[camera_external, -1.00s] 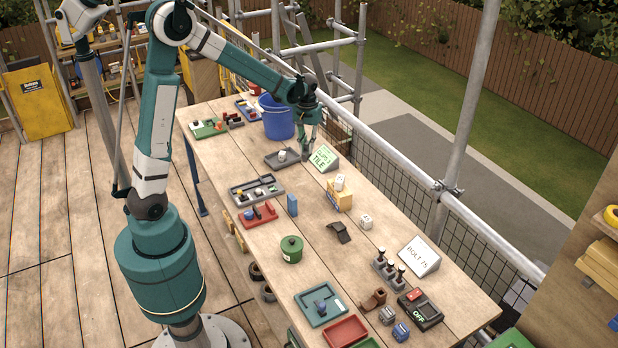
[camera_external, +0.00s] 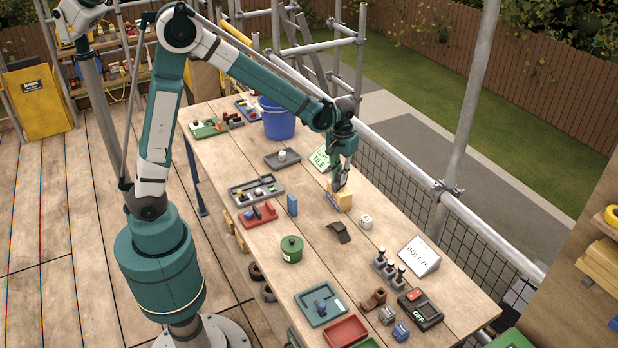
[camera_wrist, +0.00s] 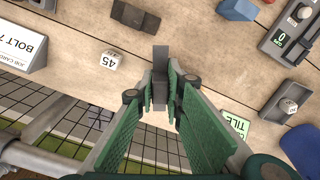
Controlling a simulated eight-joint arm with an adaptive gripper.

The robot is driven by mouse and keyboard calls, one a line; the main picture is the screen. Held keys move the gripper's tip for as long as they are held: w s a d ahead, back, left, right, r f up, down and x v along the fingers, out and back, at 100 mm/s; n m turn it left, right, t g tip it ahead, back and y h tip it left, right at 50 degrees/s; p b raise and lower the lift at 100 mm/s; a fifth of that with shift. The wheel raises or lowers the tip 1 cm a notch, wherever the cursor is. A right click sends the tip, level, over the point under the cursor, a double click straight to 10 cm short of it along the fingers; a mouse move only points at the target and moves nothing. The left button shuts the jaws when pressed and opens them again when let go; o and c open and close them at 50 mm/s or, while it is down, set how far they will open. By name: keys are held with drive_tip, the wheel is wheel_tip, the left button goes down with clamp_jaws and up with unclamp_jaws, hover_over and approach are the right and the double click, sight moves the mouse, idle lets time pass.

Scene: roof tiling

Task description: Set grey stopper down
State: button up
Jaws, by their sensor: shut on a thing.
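The grey stopper (camera_wrist: 160,66) is a narrow grey piece between my fingertips in the wrist view. My gripper (camera_wrist: 160,90) is shut on it.
A TILE sign (camera_external: 322,160) and a grey tray (camera_external: 283,158) with a pale cube lie behind my gripper. A dark angled piece (camera_external: 339,233) and a white cube marked 45 (camera_wrist: 108,60) are nearby.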

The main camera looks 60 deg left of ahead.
drive_tip(key=s+d+m, duration=0.2)
drive_tip(key=s+d, duration=0.2)
drive_tip(key=d, duration=0.6)
drive_tip(key=s+d+m, duration=0.1)
drive_tip(key=s+d, duration=0.3)
drive_tip(key=d, duration=0.7)
drive_tip(key=s+d+m, duration=0.2)
drive_tip(key=s+d, duration=0.1)
drive_tip(key=d, duration=0.7)
drive_tip(key=f, duration=0.5)
drive_tip(key=shift+s, duration=0.2)
wheel_tip(320, 180, down, 6)
drive_tip(key=shift+f, duration=0.25)
drive_tip(key=shift+f, duration=1.75)
drive_tip(key=shift+f+b, duration=0.2)
drive_tip(key=shift+b, duration=0.1)
